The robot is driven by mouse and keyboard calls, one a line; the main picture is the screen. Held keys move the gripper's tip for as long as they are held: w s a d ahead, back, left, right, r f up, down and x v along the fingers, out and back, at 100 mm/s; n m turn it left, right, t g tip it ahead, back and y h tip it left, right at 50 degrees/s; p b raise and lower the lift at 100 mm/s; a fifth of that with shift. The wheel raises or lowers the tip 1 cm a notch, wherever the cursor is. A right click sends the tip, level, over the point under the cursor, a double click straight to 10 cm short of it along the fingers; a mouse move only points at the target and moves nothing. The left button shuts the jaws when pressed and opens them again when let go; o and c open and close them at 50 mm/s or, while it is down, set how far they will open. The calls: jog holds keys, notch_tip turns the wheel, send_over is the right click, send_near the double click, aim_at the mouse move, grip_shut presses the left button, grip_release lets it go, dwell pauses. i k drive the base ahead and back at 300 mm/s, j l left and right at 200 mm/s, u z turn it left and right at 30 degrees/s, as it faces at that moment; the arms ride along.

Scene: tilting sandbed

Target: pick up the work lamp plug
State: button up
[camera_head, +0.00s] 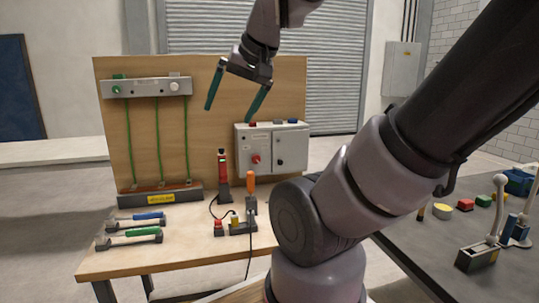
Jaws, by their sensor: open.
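My gripper (228,113) is open and empty, with two green fingers spread wide. It is in the air in front of the wooden back panel, well above the table. A red and black upright item (222,172), which looks like the work lamp, stands on the table below it. A dark cord loops from its foot toward a low dark block (242,228). A small yellow piece (234,219) sits on that block and may be the lamp's plug. A small red piece on a dark base (218,228) stands just left of it. I cannot tell surely which is the plug.
An orange-handled tool (250,186) stands upright behind the block. A grey box (272,148) and green-wired panel (146,87) are at the back. A dark side table (440,250) holds levers and buttons. The front left tabletop is clear.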

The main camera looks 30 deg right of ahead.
aim_at(234, 216)
jog(key=j+z, duration=0.1)
jog(key=z, duration=0.3)
jog(key=i+j+z, duration=0.1)
jog(key=z, duration=0.35)
jog(key=j+z, duration=0.15)
jog(key=z, duration=0.25)
jog(key=j+z, duration=0.15)
jog(key=z, duration=0.25)
jog(key=k+j, duration=0.1)
jog(key=j, duration=0.7)
jog(key=k+j, duration=0.1)
jog(key=j, duration=0.7)
